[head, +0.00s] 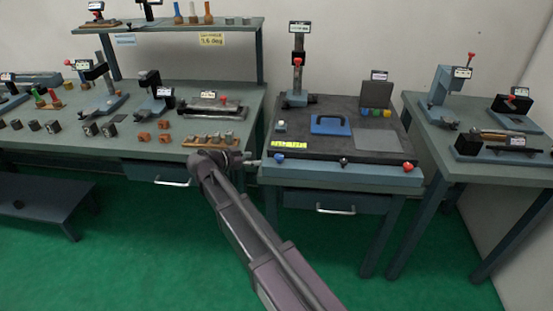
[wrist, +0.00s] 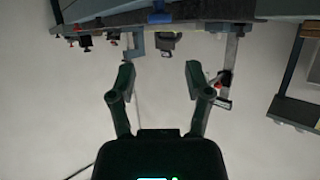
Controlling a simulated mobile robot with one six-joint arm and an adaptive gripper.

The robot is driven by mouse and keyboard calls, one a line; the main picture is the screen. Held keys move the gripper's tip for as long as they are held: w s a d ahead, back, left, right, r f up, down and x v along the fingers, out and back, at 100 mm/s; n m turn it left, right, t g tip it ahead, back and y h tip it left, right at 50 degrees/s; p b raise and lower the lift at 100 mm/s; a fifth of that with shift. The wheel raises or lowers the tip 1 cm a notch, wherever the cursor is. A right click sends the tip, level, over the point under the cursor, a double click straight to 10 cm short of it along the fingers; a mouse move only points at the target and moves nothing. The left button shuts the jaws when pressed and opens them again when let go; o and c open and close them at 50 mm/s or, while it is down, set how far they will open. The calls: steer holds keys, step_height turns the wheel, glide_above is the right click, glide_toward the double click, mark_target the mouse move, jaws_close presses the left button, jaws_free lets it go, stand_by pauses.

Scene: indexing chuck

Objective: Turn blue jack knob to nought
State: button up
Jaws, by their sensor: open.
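A blue-handled block (head: 330,125), a grey square (head: 377,140) and a height stand (head: 298,70) are on the plate. The left bench (head: 100,150) carries many tools and fixtures. The right bench (head: 440,130) holds more fixtures. The green floor in front is open.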

mark_target(278, 157)
steer(key=b+x, duration=0.4)
steer(key=x, duration=0.7)
steer(key=shift+w+d, duration=0.2)
steer(key=shift+d, duration=0.05)
steer(key=c, duration=0.9)
